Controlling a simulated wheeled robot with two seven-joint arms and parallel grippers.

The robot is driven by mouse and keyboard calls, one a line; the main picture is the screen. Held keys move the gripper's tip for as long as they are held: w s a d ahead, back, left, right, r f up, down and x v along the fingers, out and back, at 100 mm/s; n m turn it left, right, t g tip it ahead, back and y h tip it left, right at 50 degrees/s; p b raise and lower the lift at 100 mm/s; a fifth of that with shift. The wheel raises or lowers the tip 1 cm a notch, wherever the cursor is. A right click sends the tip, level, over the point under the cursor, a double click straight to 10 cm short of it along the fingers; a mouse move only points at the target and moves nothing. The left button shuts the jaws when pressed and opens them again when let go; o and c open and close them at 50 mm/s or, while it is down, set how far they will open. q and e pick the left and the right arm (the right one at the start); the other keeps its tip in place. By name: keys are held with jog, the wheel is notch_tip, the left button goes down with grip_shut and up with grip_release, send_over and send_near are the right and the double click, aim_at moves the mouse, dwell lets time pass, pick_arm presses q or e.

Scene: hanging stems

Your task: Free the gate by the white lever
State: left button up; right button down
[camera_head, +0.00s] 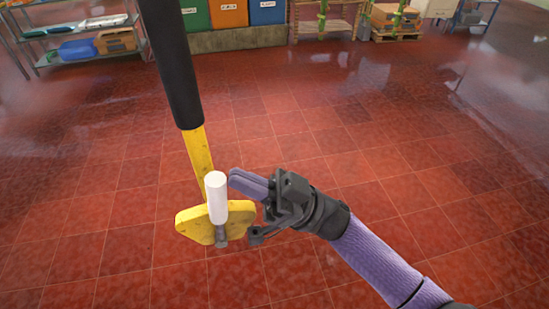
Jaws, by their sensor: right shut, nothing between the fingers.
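The white lever (216,199) stands upright at the front of a yellow plate (190,221), with a metal bolt end below it. A yellow bar (199,152) with a thick black sleeve (171,60) rises from the plate to the top of the view. I take these as parts of the gate. My right gripper (243,208) is just right of the white lever, shut and empty. Its upper purple finger points at the lever; whether it touches cannot be told. My left gripper is not in view.
Red tiled floor lies open around the plate. At the back are a metal shelf (80,37) with boxes, green, orange and blue bins (228,13), and wooden pallets (325,24). These are far from my gripper.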

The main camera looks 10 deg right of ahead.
aim_at(223, 183)
jog(key=a+h+p, duration=0.1)
jog(key=p, duration=0.1)
jog(key=a+r+h+p, duration=0.1)
jog(key=a+p, duration=0.1)
jog(key=a+r+n+g+h+p, duration=0.1)
jog(key=a+p, duration=0.1)
jog(key=shift+a+h, duration=0.15)
jog(key=shift+h, duration=0.15)
jog(key=a+f+h+p, duration=0.2)
jog(key=a, duration=0.4)
jog(key=shift+s+a+f+p, duration=0.15)
jog(key=shift+a+f+p, duration=0.15)
jog(key=shift+a, duration=0.1)
jog(key=shift+r, duration=0.1)
